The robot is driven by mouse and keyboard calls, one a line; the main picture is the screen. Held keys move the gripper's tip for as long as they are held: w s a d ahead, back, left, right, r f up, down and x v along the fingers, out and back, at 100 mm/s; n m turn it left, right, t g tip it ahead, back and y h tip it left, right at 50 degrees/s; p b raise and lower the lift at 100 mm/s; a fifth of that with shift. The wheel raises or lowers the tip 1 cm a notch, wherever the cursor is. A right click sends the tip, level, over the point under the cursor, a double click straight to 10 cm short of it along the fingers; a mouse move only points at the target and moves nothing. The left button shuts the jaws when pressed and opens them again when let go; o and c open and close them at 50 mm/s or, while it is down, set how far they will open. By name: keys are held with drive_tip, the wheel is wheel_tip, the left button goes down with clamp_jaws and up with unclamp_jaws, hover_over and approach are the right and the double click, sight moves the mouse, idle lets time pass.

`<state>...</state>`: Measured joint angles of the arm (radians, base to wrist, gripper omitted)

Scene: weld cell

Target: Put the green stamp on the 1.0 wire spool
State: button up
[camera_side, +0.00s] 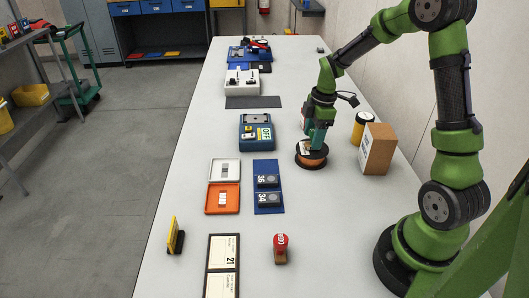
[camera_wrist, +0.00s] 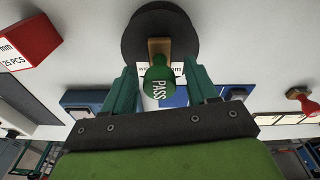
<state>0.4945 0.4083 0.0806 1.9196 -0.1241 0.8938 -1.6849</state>
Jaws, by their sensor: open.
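The green stamp (camera_wrist: 158,82), marked PASS and with a wooden base, is between my fingers in the wrist view. Its base overlaps the edge of the wire spool (camera_wrist: 135,22), where a white label ending in "mm" partly shows. In the side view the spool (camera_side: 311,162) lies flat on the table, with copper-coloured wire and black flanges. My gripper (camera_side: 318,140) is right above it, pointing down, and mostly hides the stamp there. In the wrist view my gripper (camera_wrist: 160,72) is open, with a finger on each side of the stamp. The spool's size number is not readable.
A cardboard box (camera_side: 379,150) and a yellow jar (camera_side: 361,128) stand close right of the spool. A blue tray (camera_side: 267,169) and a blue device (camera_side: 256,132) lie left of it. A red stamp (camera_side: 281,247) stands nearer the camera. Bare table lies between.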

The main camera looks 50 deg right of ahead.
drive_tip(key=r, duration=0.7)
drive_tip(key=s+d+r, duration=0.1)
drive_tip(key=r, duration=0.2)
drive_tip(key=shift+r, duration=0.3)
drive_tip(key=s+a+r+m+t, duration=0.3)
drive_tip(key=s+a+m, duration=0.3)
drive_tip(key=a, duration=0.3)
drive_tip(key=s+a+r+m+t+y, duration=0.1)
drive_tip(key=s+a+r+m+t, duration=0.2)
drive_tip(key=s+a+m, duration=0.4)
drive_tip(key=a+r+m, duration=0.1)
drive_tip(key=a, duration=0.2)
drive_tip(key=shift+m, duration=0.4)
